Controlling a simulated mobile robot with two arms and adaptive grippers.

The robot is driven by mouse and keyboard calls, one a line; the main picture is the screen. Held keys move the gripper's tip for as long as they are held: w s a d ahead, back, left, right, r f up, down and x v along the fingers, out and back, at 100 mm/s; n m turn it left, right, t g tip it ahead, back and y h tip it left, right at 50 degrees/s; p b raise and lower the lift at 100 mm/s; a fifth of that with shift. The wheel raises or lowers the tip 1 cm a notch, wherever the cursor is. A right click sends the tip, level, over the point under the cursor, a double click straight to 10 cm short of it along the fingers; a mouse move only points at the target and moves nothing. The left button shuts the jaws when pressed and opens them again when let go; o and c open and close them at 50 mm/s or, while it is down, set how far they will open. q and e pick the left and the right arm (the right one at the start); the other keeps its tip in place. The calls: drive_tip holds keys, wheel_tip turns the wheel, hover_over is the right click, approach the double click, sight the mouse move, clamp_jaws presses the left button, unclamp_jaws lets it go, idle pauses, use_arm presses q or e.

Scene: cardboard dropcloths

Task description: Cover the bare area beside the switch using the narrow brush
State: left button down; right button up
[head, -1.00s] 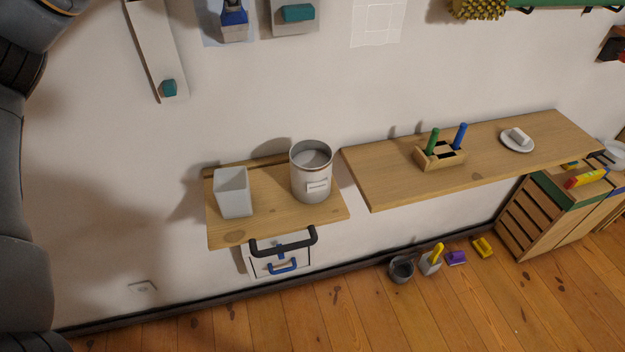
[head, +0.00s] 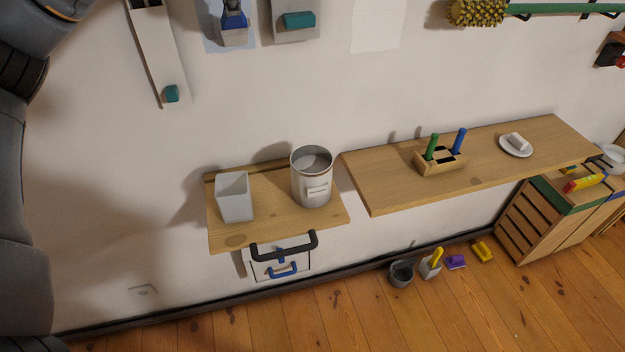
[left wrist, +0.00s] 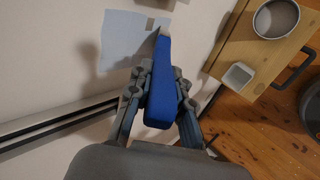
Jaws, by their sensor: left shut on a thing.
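In the left wrist view my left gripper (left wrist: 162,85) is shut on the blue handle of a brush (left wrist: 165,98). The brush's pale, narrow tip points away from me towards the wall, in front of a pale blue sheet (left wrist: 122,35) with a small tan patch (left wrist: 150,22). I cannot tell whether the tip touches it. In the head view only my left arm shows, at the left edge; its gripper is out of frame. A small faint wall plate (head: 142,292), perhaps the switch, sits low on the wall. I cannot clearly make out the bare area. My right gripper is not in view.
A small wooden shelf (head: 272,222) bears a grey cup (head: 235,197) and a metal can (head: 312,180); both also show in the left wrist view. A longer shelf (head: 375,190) holds a wooden handle rack (head: 440,162) and a white dish (head: 515,149).

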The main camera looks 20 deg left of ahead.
use_arm(q)
wheel_tip(320, 180, up, 5)
drive_tip(key=p, duration=0.3)
drive_tip(key=shift+r+p, duration=0.1)
drive_tip(key=shift+p, duration=0.25)
drive_tip(key=shift+s+d+b, duration=0.35)
drive_tip(key=shift+s+b, duration=0.05)
drive_tip(key=shift+s, duration=0.1)
drive_tip(key=shift+f, duration=0.25)
drive_tip(key=f+b, duration=0.2)
drive_tip(key=f, duration=0.1)
drive_tip(key=f+b, duration=0.2)
drive_tip(key=shift+w+a+f, duration=0.1)
drive_tip(key=shift+w+a, duration=0.1)
drive_tip(key=shift+w, duration=0.15)
drive_tip(key=shift+r, duration=0.2)
drive_tip(key=shift+p, duration=0.3)
